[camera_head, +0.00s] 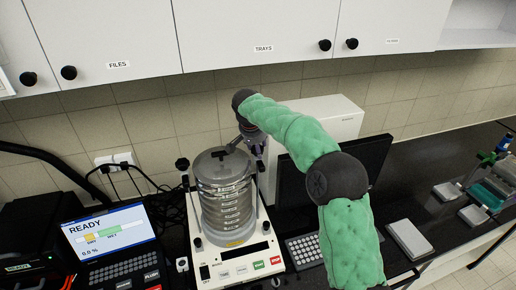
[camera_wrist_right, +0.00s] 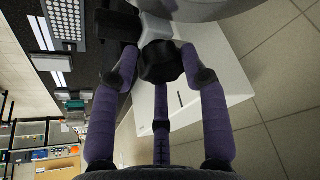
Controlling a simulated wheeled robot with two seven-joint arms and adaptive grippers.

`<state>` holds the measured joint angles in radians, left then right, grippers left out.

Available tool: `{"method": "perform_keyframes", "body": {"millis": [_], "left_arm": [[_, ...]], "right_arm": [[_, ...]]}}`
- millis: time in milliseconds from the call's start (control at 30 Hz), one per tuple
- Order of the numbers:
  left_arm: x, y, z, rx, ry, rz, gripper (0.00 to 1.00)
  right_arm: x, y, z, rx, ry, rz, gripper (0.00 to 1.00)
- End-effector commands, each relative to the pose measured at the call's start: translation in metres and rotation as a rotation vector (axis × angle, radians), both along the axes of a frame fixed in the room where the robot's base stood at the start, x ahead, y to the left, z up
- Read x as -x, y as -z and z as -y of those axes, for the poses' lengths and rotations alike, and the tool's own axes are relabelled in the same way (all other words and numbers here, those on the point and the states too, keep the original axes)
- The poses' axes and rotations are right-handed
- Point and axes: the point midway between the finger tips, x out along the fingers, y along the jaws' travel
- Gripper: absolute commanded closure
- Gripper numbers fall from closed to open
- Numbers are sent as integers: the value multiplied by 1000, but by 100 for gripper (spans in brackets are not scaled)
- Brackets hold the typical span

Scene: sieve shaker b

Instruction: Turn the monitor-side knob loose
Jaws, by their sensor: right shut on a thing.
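The sieve shaker (camera_head: 237,255) stands on the dark bench with a round metal sieve stack (camera_head: 228,205) clamped under a grey lid (camera_head: 221,165). The black monitor-side knob (camera_wrist_right: 160,62) shows in the right wrist view, between the purple fingers of my right gripper (camera_wrist_right: 160,75). My right gripper (camera_head: 251,146) is shut on this knob at the right edge of the lid in the head view, where the gripper largely hides the knob. The other black knob (camera_head: 182,164) stands on the left side, clear of any gripper. My left gripper is in neither view.
A black monitor (camera_head: 290,190) stands right of the shaker, partly behind my green right arm, with a keyboard (camera_head: 304,248) in front. A white box (camera_head: 335,112) is behind. A READY screen (camera_head: 108,238) stands at left. White cabinets (camera_head: 255,32) hang above.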

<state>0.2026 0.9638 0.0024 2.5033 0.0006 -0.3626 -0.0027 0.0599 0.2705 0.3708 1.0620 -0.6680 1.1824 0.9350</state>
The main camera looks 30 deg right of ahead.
Motion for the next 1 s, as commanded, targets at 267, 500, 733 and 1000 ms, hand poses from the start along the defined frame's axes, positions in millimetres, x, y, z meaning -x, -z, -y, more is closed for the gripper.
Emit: {"method": "perform_keyframes", "body": {"millis": [267,500,733,1000], "left_arm": [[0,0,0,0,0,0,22],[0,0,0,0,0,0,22],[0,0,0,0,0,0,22],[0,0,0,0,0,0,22]], "right_arm": [[-4,-7,1,3,18,21,88],[-4,-7,2,4,18,22,88],[-2,-5,2,2,18,14,36],[0,-9,-1,2,17,10,36]]}}
